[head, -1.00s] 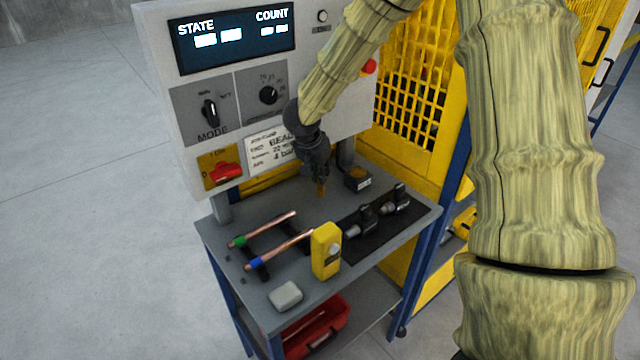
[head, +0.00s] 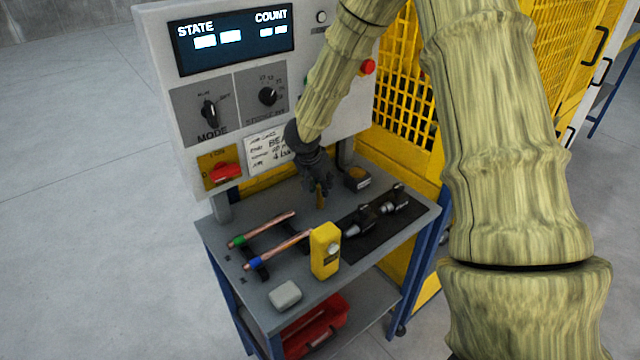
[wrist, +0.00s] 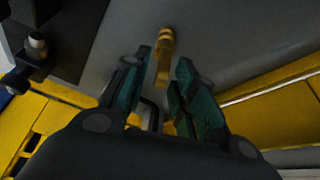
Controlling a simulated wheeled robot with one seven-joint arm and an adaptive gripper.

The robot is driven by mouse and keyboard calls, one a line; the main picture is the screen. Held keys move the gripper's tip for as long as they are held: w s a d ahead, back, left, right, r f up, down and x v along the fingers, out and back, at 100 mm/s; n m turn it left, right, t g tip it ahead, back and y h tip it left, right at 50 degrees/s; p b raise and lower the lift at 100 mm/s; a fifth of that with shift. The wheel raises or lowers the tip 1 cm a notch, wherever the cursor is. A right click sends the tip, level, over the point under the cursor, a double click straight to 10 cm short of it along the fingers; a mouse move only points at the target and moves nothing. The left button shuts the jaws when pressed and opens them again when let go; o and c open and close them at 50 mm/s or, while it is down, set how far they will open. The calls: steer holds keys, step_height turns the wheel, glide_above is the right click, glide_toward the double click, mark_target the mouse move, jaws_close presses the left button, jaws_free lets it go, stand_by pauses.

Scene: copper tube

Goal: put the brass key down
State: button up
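The brass key (wrist: 164,58) shows in the wrist view as a short golden piece between my two fingertips, with a gap on each side. Its far end seems to meet the grey table top. In the head view the brass key (head: 320,201) is a small golden bit just under my gripper (head: 319,186), at the back middle of the table (head: 300,262). My gripper (wrist: 165,68) is open, its green-padded fingers spread around the key without visible contact. Whether the key stands upright or leans, I cannot tell.
In front are copper tubes (head: 268,229) on a rack, a yellow device (head: 325,251) and a pale block (head: 285,294). The control panel (head: 232,100) rises behind.

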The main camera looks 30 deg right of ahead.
steer(key=shift+r, duration=0.1)
steer(key=b+v, duration=0.1)
steer(key=v, duration=1.1)
steer(key=shift+s, duration=0.1)
stand_by(0.3)
